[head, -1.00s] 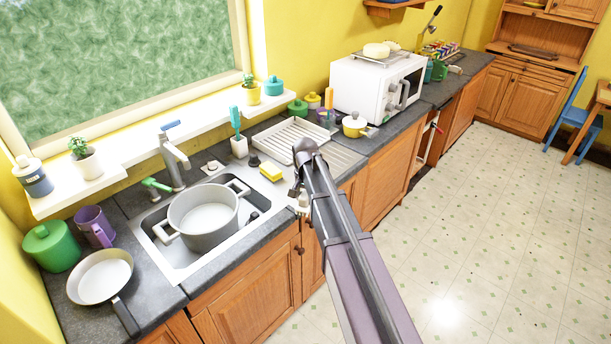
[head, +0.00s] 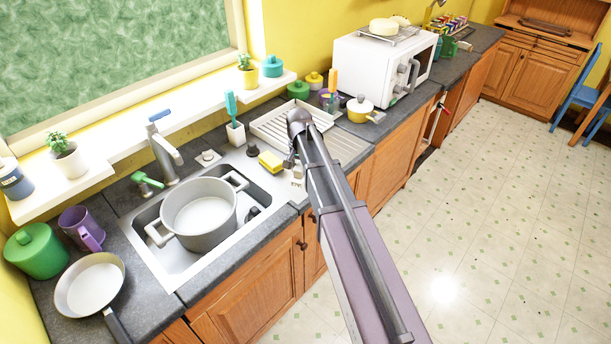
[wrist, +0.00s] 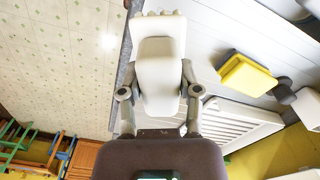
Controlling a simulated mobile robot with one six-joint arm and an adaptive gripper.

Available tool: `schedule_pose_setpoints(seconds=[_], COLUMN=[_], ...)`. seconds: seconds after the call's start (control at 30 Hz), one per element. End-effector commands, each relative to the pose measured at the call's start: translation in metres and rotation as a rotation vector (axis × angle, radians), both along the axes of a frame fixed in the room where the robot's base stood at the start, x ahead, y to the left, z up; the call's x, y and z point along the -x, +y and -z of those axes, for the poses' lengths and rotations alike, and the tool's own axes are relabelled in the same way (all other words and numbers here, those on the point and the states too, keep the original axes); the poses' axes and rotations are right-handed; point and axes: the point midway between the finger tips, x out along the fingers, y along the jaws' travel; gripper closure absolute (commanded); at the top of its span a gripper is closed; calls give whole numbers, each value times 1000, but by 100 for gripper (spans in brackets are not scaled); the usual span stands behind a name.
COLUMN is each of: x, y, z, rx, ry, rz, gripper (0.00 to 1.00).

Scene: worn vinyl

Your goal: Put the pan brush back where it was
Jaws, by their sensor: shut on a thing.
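My gripper (wrist: 158,72) is shut on a pale cream thing (wrist: 160,88), which looks like the pan brush. It has a rounded block shape with a row of small nubs at its far end. In the head view my gripper (head: 291,164) hangs over the counter's front edge, just right of the sink, and the brush (head: 297,182) shows only as a small pale patch below it. A teal-handled brush (head: 231,106) stands in a white holder (head: 236,134) behind the sink. A small dark knobbed item (head: 253,149) stands beside it.
A white dish rack (head: 272,127) is behind. A large pot (head: 200,215) sits in the sink. A yellow pot (head: 360,110) stands right of the rack.

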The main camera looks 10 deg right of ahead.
Motion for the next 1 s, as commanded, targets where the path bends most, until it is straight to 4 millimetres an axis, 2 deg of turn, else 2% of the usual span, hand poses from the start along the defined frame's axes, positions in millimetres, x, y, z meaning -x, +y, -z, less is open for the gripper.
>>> schedule_pose_setpoints(seconds=[0.33,0.47,0.73,0.83,1.0], x=[6,24,71,80,83], y=[-10,-16,-31,-34,-35], z=[2,7,19,21,21], rx=[0,0,0,0,0], ry=[0,0,0,0,0], rz=[33,103,327,381,410], gripper=[100,100,100,100,100])
